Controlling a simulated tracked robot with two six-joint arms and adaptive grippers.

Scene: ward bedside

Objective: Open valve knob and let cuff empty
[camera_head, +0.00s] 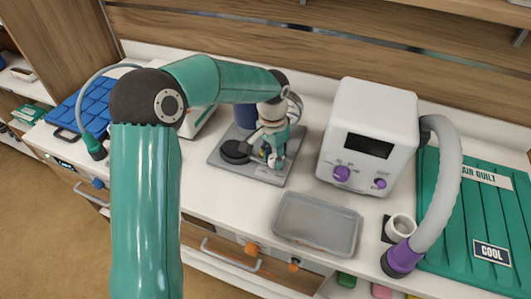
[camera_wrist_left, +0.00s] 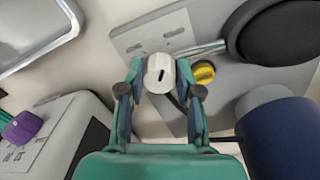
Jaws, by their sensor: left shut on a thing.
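A white knob (camera_wrist_left: 160,73) with a dark slot mark sits by the edge of a grey plate (camera_wrist_left: 145,40). My left gripper (camera_wrist_left: 160,82) has one finger on each side of this knob and is shut on it. In the head view my left gripper (camera_head: 270,150) reaches down over the same grey plate (camera_head: 222,160) and hides the knob. A dark blue cylinder (camera_wrist_left: 285,138), perhaps the cuff, stands beside the plate's fittings; it shows partly behind my arm in the head view (camera_head: 245,115). My right gripper is out of view.
A black round pad (camera_head: 235,151) is close beside my gripper. A white machine (camera_head: 370,110) with purple knobs stands to the right, with an empty grey tray (camera_head: 318,225) in front. A thick hose (camera_head: 447,180) and a green quilt (camera_head: 490,215) are further right.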

